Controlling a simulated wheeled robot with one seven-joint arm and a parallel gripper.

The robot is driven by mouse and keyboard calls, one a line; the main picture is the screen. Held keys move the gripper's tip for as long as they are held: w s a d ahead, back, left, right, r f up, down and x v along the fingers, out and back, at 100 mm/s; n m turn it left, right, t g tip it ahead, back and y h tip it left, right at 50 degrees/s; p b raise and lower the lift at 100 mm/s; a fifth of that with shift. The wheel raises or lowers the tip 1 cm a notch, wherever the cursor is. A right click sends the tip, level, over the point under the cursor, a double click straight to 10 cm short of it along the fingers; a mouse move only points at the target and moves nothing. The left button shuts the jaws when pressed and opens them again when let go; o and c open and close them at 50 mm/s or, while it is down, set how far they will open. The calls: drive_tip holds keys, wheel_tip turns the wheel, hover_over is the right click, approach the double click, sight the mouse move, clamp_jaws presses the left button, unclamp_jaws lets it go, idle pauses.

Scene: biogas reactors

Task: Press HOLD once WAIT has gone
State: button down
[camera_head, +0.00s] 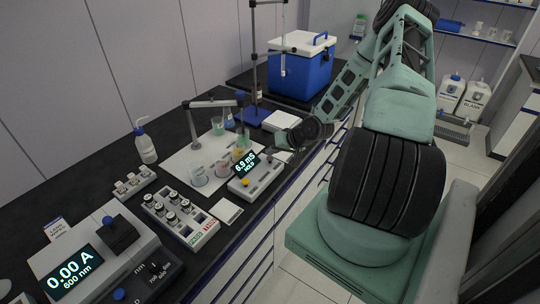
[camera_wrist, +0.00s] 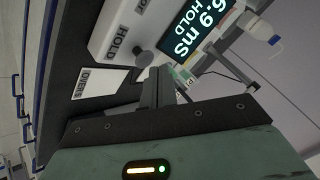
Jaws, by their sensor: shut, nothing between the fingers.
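The meter (camera_head: 254,178) is a pale box on the bench, with a dark display (camera_head: 245,163) reading "6.9 mS" and "HOLD". The same display (camera_wrist: 203,28) shows in the wrist view; the word WAIT is not on it. A round grey button (camera_wrist: 145,58) sits on the meter face beside a printed HOLD label (camera_wrist: 118,41). My gripper (camera_wrist: 158,72) is shut and empty, its fingertips close to that button; I cannot tell whether they touch it. In the head view my arm reaches over the bench to the meter's far right side.
Beakers with coloured liquids (camera_head: 198,176) stand on a white board behind the meter, beneath a stand arm (camera_head: 210,103). A vial rack (camera_head: 180,218) and a photometer (camera_head: 88,262) are at the left. A blue cooler (camera_head: 303,72) stands farther back. A white card (camera_wrist: 100,81) lies near the meter.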

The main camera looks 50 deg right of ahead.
drive_tip(key=shift+r, duration=0.25)
drive_tip(key=shift+r+p, duration=2.15)
drive_tip(key=shift+r, duration=0.35)
